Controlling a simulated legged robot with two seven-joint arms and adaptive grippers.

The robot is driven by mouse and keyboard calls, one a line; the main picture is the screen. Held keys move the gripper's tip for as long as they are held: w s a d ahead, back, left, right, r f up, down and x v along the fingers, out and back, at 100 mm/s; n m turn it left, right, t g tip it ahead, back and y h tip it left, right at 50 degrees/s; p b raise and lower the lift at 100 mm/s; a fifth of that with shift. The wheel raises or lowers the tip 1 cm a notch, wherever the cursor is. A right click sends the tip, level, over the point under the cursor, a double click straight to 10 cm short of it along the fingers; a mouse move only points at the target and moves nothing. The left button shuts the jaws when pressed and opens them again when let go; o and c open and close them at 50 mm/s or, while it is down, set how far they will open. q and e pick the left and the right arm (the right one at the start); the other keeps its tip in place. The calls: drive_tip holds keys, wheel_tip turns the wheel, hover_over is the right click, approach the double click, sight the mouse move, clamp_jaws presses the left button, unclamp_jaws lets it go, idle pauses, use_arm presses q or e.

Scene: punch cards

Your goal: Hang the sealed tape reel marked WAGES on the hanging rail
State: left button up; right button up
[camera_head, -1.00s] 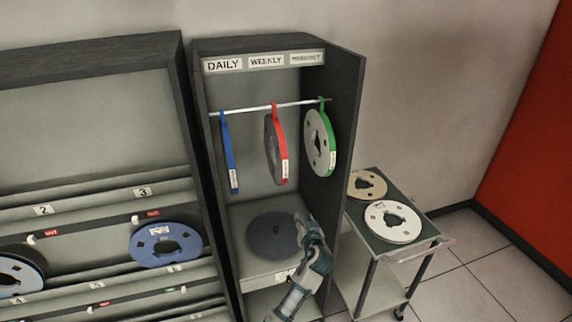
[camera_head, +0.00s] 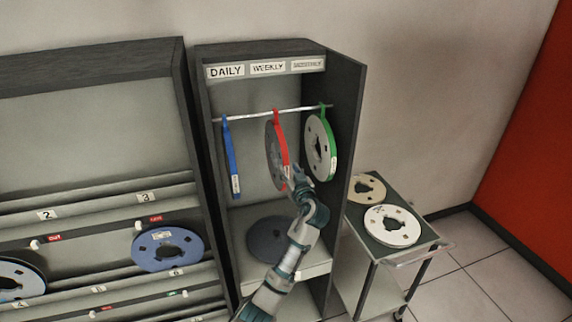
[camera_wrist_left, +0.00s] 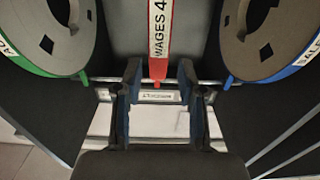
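The WAGES reel (camera_head: 282,150) is a dark grey reel edged with a red band. It hangs from the hanging rail (camera_head: 250,113), between a blue-banded and a green-banded reel. In the left wrist view its red band (camera_wrist_left: 160,40) carries a white label reading "WAGES 4", the rest cut off. My left gripper (camera_head: 293,178) is at the lower edge of this reel, partly covering it in the head view. In the left wrist view the gripper (camera_wrist_left: 163,90) is open, its fingers apart on either side of the band's end. Contact is not visible. My right gripper is not in view.
The blue-banded reel (camera_head: 232,160) and green-banded reel (camera_head: 320,150) hang close by. A dark reel (camera_head: 268,240) lies on the cabinet shelf below. The cabinet's side wall (camera_head: 347,130) stands at right. A trolley (camera_head: 413,239) with two reels stands beside it.

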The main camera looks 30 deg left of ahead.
sight(286, 156)
use_arm(q)
drive_tip(key=b+x, duration=0.1)
drive_tip(key=x, duration=0.2)
drive_tip(key=shift+w+a+f, duration=0.15)
drive_tip(key=shift+a, duration=0.05)
drive_tip(key=shift+w+a, duration=0.45)
drive_tip(key=shift+w, duration=0.3)
drive_tip(key=shift+a, duration=0.2)
drive_tip(key=shift+a, duration=0.1)
drive_tip(key=shift+c, duration=0.2)
drive_tip(key=shift+a, duration=0.1)
clamp_jaws()
drive_tip(key=shift+w+r, duration=0.1)
drive_tip(key=shift+r, duration=0.3)
drive_tip(key=shift+r, duration=0.1)
drive_tip(key=shift+r+p, duration=0.35)
drive_tip(key=shift+r, duration=0.5)
